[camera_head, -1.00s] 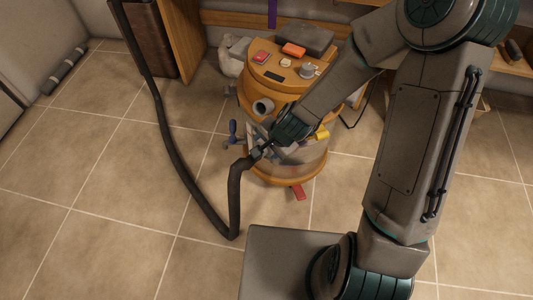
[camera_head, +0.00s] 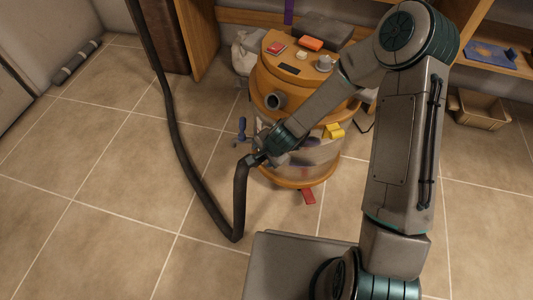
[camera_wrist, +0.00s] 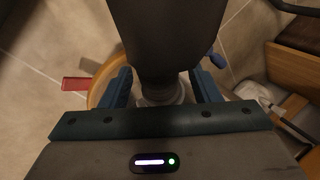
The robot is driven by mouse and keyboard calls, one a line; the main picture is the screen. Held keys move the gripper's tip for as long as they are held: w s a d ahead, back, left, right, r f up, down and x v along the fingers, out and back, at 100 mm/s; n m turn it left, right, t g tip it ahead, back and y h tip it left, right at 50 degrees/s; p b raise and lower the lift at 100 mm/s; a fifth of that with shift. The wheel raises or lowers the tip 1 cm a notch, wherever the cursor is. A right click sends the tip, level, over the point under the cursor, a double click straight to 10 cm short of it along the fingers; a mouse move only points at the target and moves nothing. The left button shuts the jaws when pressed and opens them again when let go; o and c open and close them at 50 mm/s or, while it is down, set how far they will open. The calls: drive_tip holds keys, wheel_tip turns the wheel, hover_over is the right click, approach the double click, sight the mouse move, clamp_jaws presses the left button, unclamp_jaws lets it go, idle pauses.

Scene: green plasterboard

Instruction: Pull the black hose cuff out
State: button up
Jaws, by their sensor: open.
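The black hose (camera_head: 238,205) rises from the floor, and its cuffed end meets my gripper (camera_head: 258,156) in front of the orange vacuum drum (camera_head: 300,174). In the wrist view, the dark cuff (camera_wrist: 165,38) stands between the two blue fingers of my gripper (camera_wrist: 162,88). The fingers are open on either side of it. A pale ribbed ring (camera_wrist: 160,97) shows at the cuff's narrow end. My gripper hides part of the hose end.
An orange item (camera_head: 310,44) and several small things lie on the vacuum lid. A yellow part (camera_head: 334,131) and a blue handle (camera_head: 241,130) stick out from the drum. A box (camera_head: 480,108) stands at right under a shelf.

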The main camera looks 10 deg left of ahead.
drive_tip(key=shift+f, duration=0.15)
drive_tip(key=shift+a, duration=0.1)
drive_tip(key=c, duration=1)
drive_tip(key=o, duration=0.4)
drive_tip(key=shift+w, duration=0.1)
drive_tip(key=c, duration=0.4)
drive_tip(key=shift+c, duration=0.2)
drive_tip(key=shift+s, duration=0.2)
clamp_jaws()
drive_tip(key=s+a+r, duration=0.2)
drive_tip(key=s+r, duration=0.1)
drive_tip(key=s, duration=0.2)
drive_tip(key=shift+s+a+p, duration=0.25)
drive_tip(key=shift+a+p, duration=0.05)
